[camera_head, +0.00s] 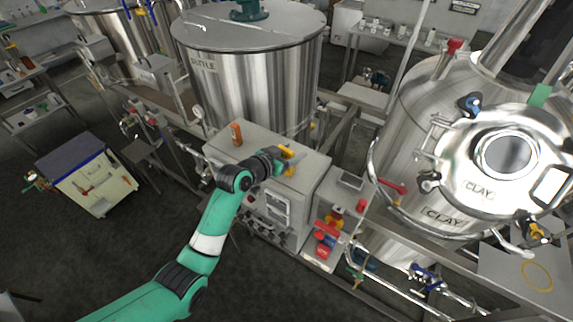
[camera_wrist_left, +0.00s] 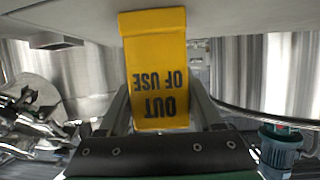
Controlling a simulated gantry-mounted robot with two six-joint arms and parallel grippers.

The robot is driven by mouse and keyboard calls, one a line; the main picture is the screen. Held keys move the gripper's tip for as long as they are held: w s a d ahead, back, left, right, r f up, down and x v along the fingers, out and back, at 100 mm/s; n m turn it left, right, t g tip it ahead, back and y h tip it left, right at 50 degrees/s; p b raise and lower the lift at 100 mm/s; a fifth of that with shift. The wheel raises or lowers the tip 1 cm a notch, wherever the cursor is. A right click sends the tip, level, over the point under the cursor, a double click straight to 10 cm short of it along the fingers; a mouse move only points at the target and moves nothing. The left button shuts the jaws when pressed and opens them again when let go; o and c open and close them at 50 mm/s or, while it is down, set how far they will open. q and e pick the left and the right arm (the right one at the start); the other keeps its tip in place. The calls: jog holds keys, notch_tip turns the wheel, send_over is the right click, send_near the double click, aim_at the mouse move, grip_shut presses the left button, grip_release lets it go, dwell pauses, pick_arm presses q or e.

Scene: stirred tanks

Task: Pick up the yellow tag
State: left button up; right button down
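The yellow tag (camera_wrist_left: 158,70) has dark lettering reading "OUT OF USE", upside down in the left wrist view. In the head view the yellow tag (camera_head: 288,154) shows small at the top of a grey cabinet (camera_head: 238,142). My left gripper (camera_head: 281,160) is right at the tag. In the wrist view its two fingers (camera_wrist_left: 160,98) are apart, one on each side of the tag. The gripper looks open, with the tag between its fingers; whether either finger touches it I cannot tell. My right gripper is not in view.
An orange bottle-like object (camera_head: 236,133) stands on the cabinet. A large steel tank (camera_head: 255,85) rises behind it; another tank marked CLAY (camera_head: 405,140) stands at right. A small box with red handles (camera_head: 330,225) and pipes adjoin the cabinet. Open floor lies at lower left.

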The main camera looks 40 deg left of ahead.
pick_arm(q)
jog(key=c, duration=0.9)
jog(key=shift+r, duration=0.15)
